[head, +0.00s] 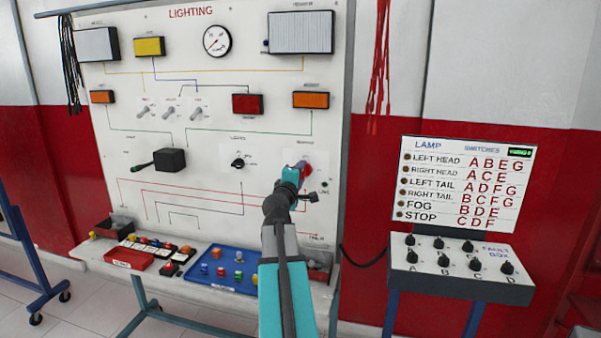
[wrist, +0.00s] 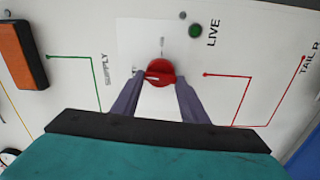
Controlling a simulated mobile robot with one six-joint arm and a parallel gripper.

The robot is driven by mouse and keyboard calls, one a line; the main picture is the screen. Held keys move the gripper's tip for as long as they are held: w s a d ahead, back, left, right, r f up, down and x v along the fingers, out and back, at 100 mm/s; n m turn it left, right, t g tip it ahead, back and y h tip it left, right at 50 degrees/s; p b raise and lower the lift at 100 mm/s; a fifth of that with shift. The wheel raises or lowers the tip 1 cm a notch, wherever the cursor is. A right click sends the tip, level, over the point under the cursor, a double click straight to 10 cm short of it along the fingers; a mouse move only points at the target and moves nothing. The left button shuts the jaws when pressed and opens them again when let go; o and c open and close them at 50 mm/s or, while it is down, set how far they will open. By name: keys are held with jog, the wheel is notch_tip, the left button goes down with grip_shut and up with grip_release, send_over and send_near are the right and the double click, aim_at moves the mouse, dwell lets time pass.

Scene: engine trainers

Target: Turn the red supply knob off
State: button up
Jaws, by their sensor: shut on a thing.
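The red supply knob (wrist: 160,72) is on the white lighting panel, with a white pointer mark on its face. In the wrist view it sits between the two fingers of my gripper (wrist: 157,80), which is shut on it. In the head view my gripper (head: 298,170) is at the lower right of the panel, and my arm hides most of the knob (head: 304,163). The SUPPLY label is at the knob's left in the wrist view. A green LIVE lamp (wrist: 195,30) is close beside the knob; it looks dark green.
The lighting panel (head: 130,85) carries a black rotary switch (head: 238,163), a black lever box (head: 170,160), toggles and lamps. A blue tray (head: 210,285) with small parts is on the shelf below. A fault box (head: 460,270) stands to the right.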

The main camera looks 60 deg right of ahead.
jog(key=shift+n, duration=0.6)
jog(key=o, duration=1.1)
jog(key=shift+a, duration=0.15)
jog(key=b+v, duration=0.2)
jog(key=v, duration=0.6)
jog(key=shift+a+f, duration=0.1)
jog(key=shift+a, duration=0.15)
